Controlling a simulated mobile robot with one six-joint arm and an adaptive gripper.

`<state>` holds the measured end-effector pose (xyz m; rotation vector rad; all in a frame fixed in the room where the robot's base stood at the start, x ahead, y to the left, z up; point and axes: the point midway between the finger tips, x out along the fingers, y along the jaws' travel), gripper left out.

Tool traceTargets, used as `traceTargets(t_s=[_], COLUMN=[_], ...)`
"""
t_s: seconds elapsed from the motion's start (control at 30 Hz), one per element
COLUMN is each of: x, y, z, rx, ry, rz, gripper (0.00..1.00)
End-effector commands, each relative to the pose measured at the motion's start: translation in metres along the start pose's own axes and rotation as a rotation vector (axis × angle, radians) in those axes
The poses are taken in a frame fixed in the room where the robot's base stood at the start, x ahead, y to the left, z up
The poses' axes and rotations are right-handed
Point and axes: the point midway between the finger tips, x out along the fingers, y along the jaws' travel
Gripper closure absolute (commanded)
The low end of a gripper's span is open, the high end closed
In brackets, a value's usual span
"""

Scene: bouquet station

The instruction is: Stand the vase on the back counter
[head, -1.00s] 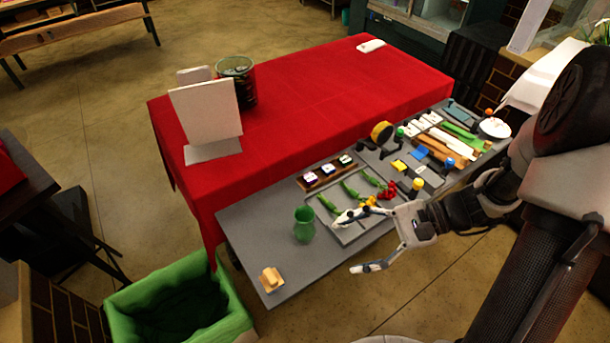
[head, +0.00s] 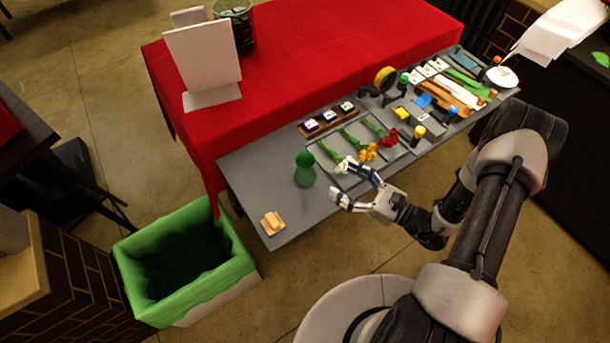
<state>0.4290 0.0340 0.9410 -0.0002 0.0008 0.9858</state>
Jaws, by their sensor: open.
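The green vase (head: 304,169) stands upright on the grey worktop (head: 250,177), near its left end. My gripper (head: 341,182) is open and empty, just right of the vase, with its fingers pointing left towards it. A gap shows between the fingertips and the vase. A counter covered in red cloth (head: 320,60) runs behind the worktop; I cannot tell if it is the back counter.
A tray of stems and flowers (head: 395,157) lies right of the vase, partly behind my gripper. Wooden blocks (head: 272,222) lie at the worktop's front left. A white board (head: 205,65) and dark container (head: 238,22) stand on the red cloth. A green-lined bin (head: 185,265) is on the floor.

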Motion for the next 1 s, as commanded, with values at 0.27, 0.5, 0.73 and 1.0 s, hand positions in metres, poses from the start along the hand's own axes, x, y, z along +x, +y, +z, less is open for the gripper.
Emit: traceTargets(t_s=[0.27, 0.5, 0.73, 1.0], x=[0.048, 0.066, 0.099, 0.105], y=[0.001, 0.004, 0.006, 0.005], z=[0.0, 0.0, 0.001, 0.002], rx=[0.0, -0.001, -0.001, 0.0], ry=[0.0, -0.001, 0.0, 0.0], rz=[0.003, 0.005, 0.004, 0.0], gripper=[0.29, 0.29, 0.29, 0.29])
